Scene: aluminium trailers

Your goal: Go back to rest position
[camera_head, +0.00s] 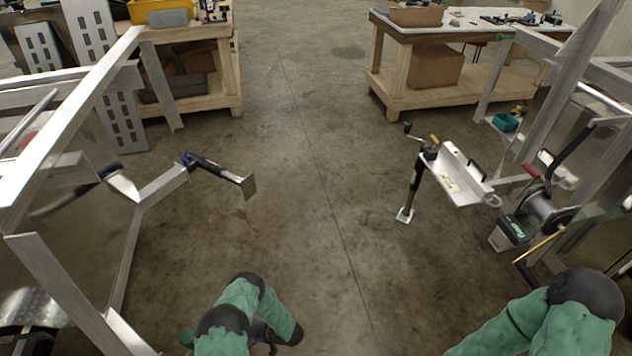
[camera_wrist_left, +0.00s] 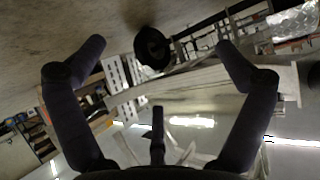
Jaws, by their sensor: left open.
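My left gripper (camera_wrist_left: 160,48) is open in the left wrist view, its two dark fingers spread wide with nothing between them. Behind the gap show a black round thing (camera_wrist_left: 152,48) and pale metal beams. In the head view my left arm, in a green sleeve, is bent at the bottom centre, and its gripper cannot be made out clearly. My right arm is at the bottom right, and its gripper is out of view. The left trailer frame (camera_head: 70,95) and the right trailer tongue (camera_head: 455,178) stand on either side of my arms.
A jack (camera_head: 220,172) with a flat foot sticks out from the left trailer. The right trailer has an upright jack (camera_head: 412,190) and a winch (camera_head: 540,215). Wooden workbenches (camera_head: 395,75) stand at the back. The concrete floor (camera_head: 310,180) between the trailers is clear.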

